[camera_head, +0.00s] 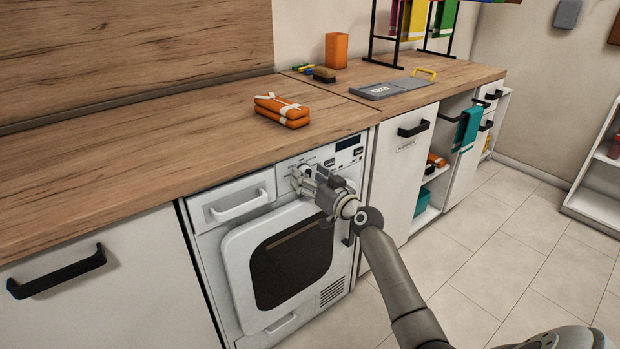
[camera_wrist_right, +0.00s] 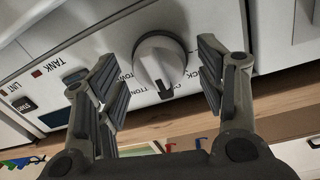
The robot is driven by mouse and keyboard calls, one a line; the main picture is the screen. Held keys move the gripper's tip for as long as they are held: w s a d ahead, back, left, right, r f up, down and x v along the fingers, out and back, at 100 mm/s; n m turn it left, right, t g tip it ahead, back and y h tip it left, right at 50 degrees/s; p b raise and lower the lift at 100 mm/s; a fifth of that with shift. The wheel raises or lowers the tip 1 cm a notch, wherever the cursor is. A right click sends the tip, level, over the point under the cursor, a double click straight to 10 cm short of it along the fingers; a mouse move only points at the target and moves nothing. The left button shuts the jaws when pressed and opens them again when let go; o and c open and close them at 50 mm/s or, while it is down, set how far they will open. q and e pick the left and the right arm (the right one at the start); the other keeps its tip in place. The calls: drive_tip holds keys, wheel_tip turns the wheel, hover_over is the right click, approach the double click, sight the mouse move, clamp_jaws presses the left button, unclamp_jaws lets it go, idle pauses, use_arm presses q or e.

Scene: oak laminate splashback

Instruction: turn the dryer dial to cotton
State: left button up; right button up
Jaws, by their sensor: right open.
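The white dryer (camera_head: 232,210) stands under the wooden counter, its door shut. In the right wrist view its round pale dial (camera_wrist_right: 160,58) has a dark pointer mark aimed at the picture's lower edge. The mark sits between the printed "COTTON" label (camera_wrist_right: 116,100) on the left and a partly hidden label on the right. My right gripper (camera_head: 308,182) is at the dryer's control panel. In the right wrist view the right gripper (camera_wrist_right: 158,78) is open, with fingers on both sides of the dial and gaps between. My left gripper is not in view.
Folded orange cloths (camera_head: 282,110) lie on the counter (camera_head: 150,135) above the dryer. A grey board (camera_head: 390,88) and an orange cup (camera_head: 336,50) are farther back. A cabinet handle (camera_head: 413,129) sticks out to the right. The tiled floor (camera_head: 520,230) at right is clear.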

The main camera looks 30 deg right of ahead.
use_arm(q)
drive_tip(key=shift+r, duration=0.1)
use_arm(e)
drive_tip(key=c, duration=1)
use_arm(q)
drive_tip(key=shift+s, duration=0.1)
use_arm(e)
drive_tip(key=shift+c, duration=0.2)
drive_tip(key=m+p, duration=0.1)
drive_tip(key=m, duration=0.3)
drive_tip(key=shift+d+r, duration=0.1)
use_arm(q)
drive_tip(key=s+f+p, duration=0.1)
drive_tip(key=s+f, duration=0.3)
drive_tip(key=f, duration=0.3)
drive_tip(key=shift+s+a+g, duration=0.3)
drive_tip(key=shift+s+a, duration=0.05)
use_arm(e)
drive_tip(key=shift+m, duration=1.9)
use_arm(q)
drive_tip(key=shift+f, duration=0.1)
use_arm(e)
drive_tip(key=o, duration=1)
